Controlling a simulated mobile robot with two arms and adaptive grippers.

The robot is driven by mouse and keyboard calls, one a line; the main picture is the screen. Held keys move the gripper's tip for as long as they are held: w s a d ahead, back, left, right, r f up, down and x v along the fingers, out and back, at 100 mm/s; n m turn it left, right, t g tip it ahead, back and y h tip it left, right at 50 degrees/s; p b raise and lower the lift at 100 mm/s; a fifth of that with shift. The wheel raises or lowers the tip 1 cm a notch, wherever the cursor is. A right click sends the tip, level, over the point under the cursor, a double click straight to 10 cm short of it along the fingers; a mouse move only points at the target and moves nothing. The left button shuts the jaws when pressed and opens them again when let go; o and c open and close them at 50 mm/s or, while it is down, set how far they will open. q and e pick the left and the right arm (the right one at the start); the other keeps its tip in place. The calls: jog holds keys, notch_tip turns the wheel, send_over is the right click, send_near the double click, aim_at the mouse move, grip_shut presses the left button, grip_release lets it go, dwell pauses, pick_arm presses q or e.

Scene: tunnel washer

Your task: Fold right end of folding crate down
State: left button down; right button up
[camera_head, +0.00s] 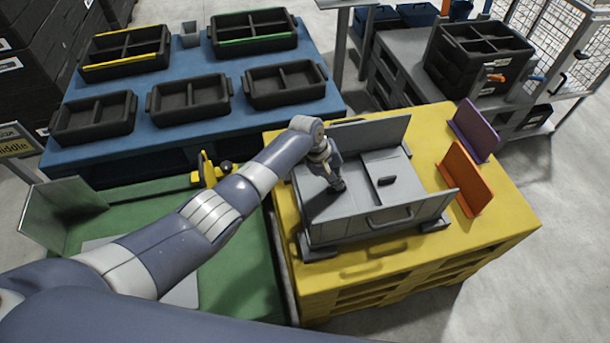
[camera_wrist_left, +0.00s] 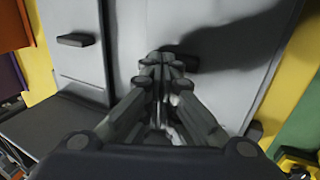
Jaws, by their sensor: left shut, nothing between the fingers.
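The grey folding crate (camera_head: 425,211) stands on a yellow pallet-like table. Its back wall and its front wall with a handle stand upright. Between them, two end panels appear to lie folded inward, roughly flat. The right panel (camera_head: 398,166) has a dark handle; it also shows in the left wrist view (camera_wrist_left: 78,75). My left gripper (camera_head: 338,187) is shut and empty, pointing down at the left panel (camera_wrist_left: 240,75). In the left wrist view its fingertips (camera_wrist_left: 165,63) are close over that panel, beside its dark handle; contact cannot be told. My right gripper is not in view.
An orange panel (camera_head: 467,180) and a purple panel (camera_head: 475,130) stand on the yellow table (camera_head: 500,235) to the right. A blue table (camera_head: 225,135) with several black trays is behind left. A green surface (camera_head: 235,260) lies left, under my arm.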

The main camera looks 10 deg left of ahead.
pick_arm(q)
jog(key=shift+w+d+f, duration=0.1)
jog(key=shift+d+f, duration=0.05)
jog(key=shift+f, duration=0.15)
jog(key=shift+d+f+b, duration=0.15)
jog(key=shift+d+b, duration=0.05)
jog(key=shift+b, duration=0.1)
dwell(0.3)
notch_tip(320, 180, up, 4)
jog(key=p, duration=0.5)
jog(key=shift+r, duration=0.25)
notch_tip(320, 180, up, 10)
jog(key=shift+f, duration=0.25)
